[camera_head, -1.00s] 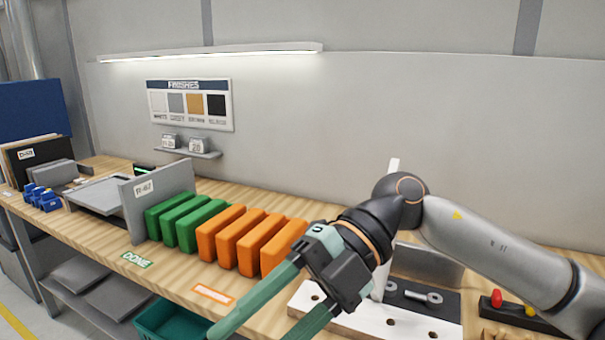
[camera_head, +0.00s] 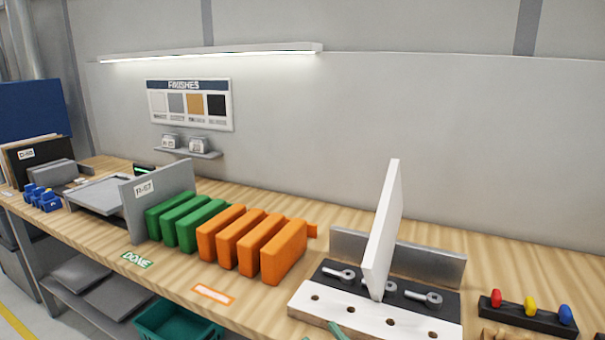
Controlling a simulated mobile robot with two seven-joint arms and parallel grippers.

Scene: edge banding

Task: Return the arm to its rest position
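No whole arm shows in the head view. Only a small green tip (camera_head: 337,331), which looks like part of my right gripper, shows at the bottom edge in front of the white base; whether it is open or shut cannot be told. My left gripper is out of view. A white panel (camera_head: 384,230) stands upright, slightly tilted, in the fixture (camera_head: 340,318) with a white perforated front and a black strip with metal eye bolts. Nothing grips the panel.
Orange blocks (camera_head: 275,252) and green blocks (camera_head: 178,220) stand in a row left of the fixture, beside a grey labelled plate (camera_head: 157,200). A rack with red, yellow and blue knobs (camera_head: 529,308) is at right. A green bin (camera_head: 175,325) sits below the bench.

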